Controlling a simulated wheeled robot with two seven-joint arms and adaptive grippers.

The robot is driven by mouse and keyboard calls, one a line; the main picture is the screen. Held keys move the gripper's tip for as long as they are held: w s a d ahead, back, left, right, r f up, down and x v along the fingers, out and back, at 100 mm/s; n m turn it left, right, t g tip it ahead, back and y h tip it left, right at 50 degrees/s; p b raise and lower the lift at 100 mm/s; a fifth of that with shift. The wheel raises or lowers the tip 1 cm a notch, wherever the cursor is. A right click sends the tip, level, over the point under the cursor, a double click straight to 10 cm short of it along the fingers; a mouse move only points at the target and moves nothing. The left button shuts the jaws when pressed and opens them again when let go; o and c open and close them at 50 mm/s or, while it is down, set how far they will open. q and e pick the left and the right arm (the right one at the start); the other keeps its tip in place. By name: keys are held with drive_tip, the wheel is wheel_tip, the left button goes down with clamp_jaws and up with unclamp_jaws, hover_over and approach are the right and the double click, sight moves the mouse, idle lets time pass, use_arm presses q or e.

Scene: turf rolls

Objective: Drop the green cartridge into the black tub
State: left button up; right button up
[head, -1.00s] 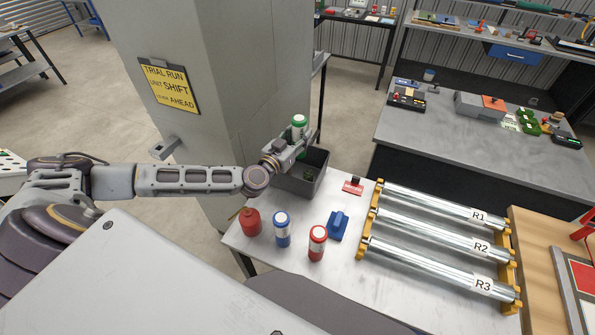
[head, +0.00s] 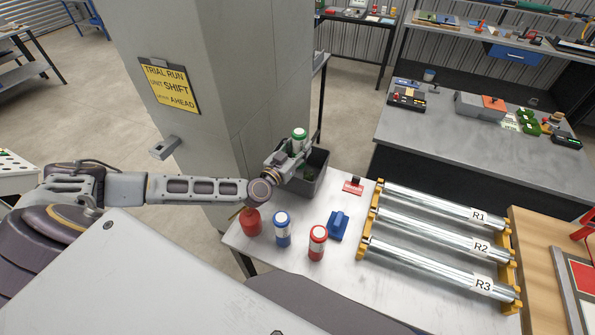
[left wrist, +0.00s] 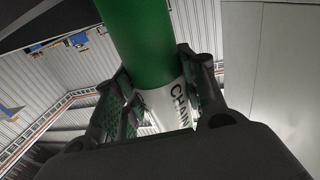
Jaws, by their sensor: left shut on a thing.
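The green cartridge (head: 299,136), with a white label band, is held upright in my left gripper (head: 296,150) in the head view. The left wrist view shows the green cartridge (left wrist: 144,45) between both fingers of my left gripper (left wrist: 160,95), which is shut on its white band. The black tub (head: 318,172) stands at the table's back left corner. My left gripper and the cartridge are above the tub's left and rear part and cover some of its opening, so its inside is mostly hidden. My right gripper is not in view.
A red bottle (head: 250,221), a blue cartridge (head: 282,229), a red cartridge (head: 317,243) and a blue block-like item (head: 338,226) stand on the table (head: 290,268) in front of the tub. Metal rollers (head: 437,231) lie at right. A grey pillar (head: 215,90) rises behind left.

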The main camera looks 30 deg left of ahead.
sight(299, 132)
use_arm(q)
drive_tip(key=o, duration=1.4)
drive_tip(key=shift+r, duration=5.05)
drive_tip(key=shift+f, duration=0.1)
